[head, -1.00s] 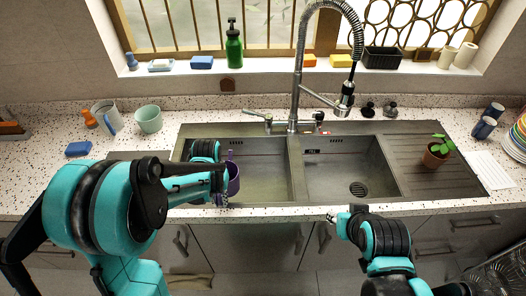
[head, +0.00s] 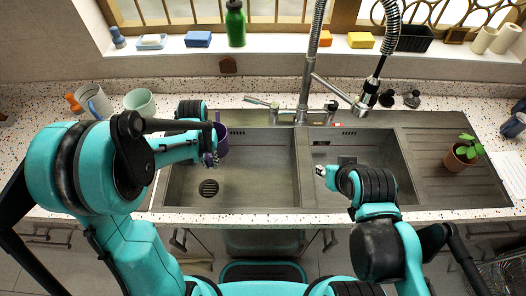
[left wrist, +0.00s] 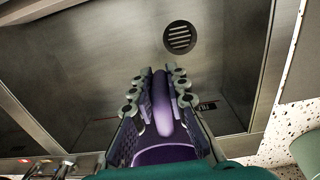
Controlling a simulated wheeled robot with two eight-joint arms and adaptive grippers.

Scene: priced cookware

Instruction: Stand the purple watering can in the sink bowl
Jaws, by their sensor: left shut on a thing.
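The purple watering can (head: 222,143) is at the back left of the left sink bowl (head: 255,178), partly hidden by my left arm. My left gripper (head: 210,160) is shut on it. In the left wrist view, the fingers (left wrist: 160,85) of my left gripper close on both sides of the purple handle (left wrist: 162,108), and the can's body (left wrist: 165,154) shows below. I cannot tell whether the can touches the bowl floor. My right gripper (head: 321,171) is at the front left of the right bowl (head: 378,152); its jaw state is unclear.
The tall faucet (head: 304,85) stands behind the divider between the bowls. A potted plant (head: 463,153) is on the drainboard at the right. A green cup (head: 140,102) and a mug (head: 94,100) stand on the counter at left. The left bowl's middle is clear.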

